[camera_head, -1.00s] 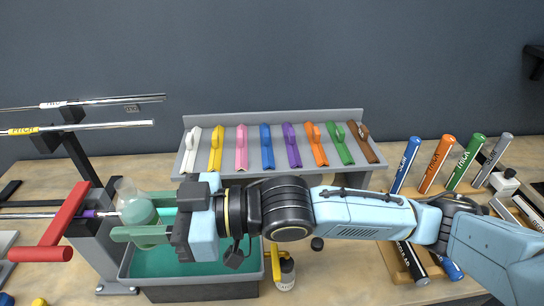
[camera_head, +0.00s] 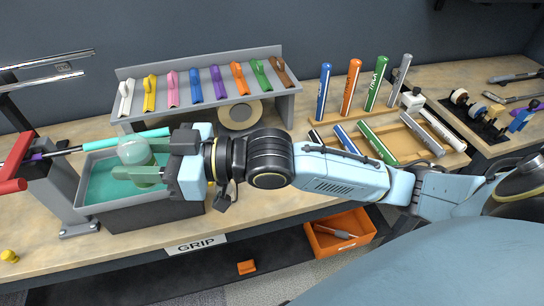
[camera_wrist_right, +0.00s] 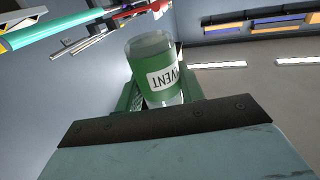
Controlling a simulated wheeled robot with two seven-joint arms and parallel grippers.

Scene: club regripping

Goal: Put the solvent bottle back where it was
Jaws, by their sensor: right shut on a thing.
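My right gripper (camera_head: 143,160) is shut on the solvent bottle (camera_head: 135,153), a translucent green bottle, held over the grey tray with a teal inside (camera_head: 92,203). In the right wrist view the bottle (camera_wrist_right: 150,52) sits between the green fingers (camera_wrist_right: 160,98), its white label upside down. The bottle looks tipped; its exact tilt is hard to tell. A club shaft with a teal grip (camera_head: 104,142) runs behind it from the red-handled clamp (camera_head: 14,165). My left gripper is not in view.
A sloped rack (camera_head: 292,88) of coloured grips stands at the back, with a tape roll (camera_head: 239,117) beneath. Tubes stand and lie on a wooden holder (camera_head: 318,122) to the right. An orange bin (camera_head: 322,245) is below the bench. The bench front (camera_head: 262,207) is fairly clear.

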